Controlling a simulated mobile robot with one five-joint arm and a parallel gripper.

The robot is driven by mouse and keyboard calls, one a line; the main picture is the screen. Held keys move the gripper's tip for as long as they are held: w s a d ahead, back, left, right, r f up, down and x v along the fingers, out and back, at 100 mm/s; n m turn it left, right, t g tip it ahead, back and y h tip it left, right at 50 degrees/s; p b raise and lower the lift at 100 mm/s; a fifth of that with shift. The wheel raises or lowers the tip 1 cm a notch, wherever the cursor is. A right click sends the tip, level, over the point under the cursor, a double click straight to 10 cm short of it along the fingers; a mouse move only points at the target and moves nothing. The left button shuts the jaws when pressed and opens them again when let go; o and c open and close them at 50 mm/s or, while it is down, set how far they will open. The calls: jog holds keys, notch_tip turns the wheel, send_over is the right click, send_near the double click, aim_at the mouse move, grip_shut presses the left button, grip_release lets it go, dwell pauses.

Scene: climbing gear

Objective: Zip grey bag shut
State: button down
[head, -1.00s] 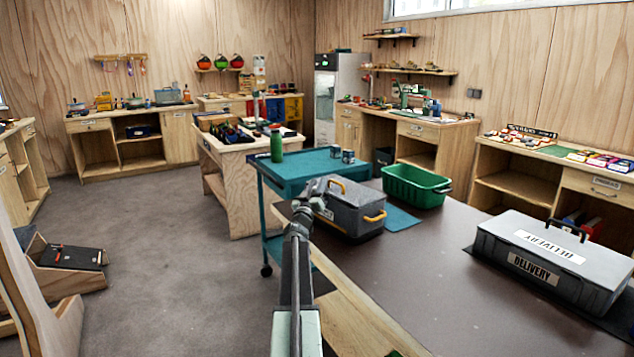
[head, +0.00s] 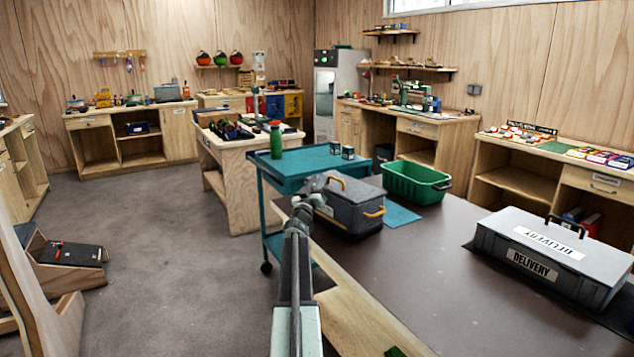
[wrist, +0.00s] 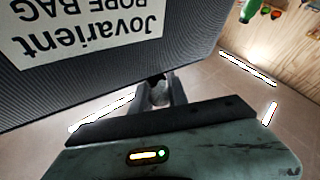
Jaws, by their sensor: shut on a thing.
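The grey bag (head: 350,208) sits on the near brown table, with yellow-orange handles on its top and right end. In the wrist view its dark grey side and white label reading "Jovarient ROPE BAG" (wrist: 85,30) fill the upper left. My gripper (head: 318,186) is at the bag's left upper edge in the head view. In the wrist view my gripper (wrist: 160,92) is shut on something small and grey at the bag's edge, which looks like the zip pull. The jaws hide most of it. How far the zip is closed cannot be seen.
A grey delivery case (head: 545,255) lies at the right. The table's middle is clear.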

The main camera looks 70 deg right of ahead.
dwell(0.8)
jog(key=w+d, duration=0.3)
jog(key=w, duration=0.2)
jog(key=shift+w, duration=0.4)
jog(key=c, duration=1.6)
grip_release()
jog(key=shift+s, duration=0.1)
jog(key=b+v, duration=0.3)
jog(key=v, duration=0.5)
jog(key=shift+d, duration=0.1)
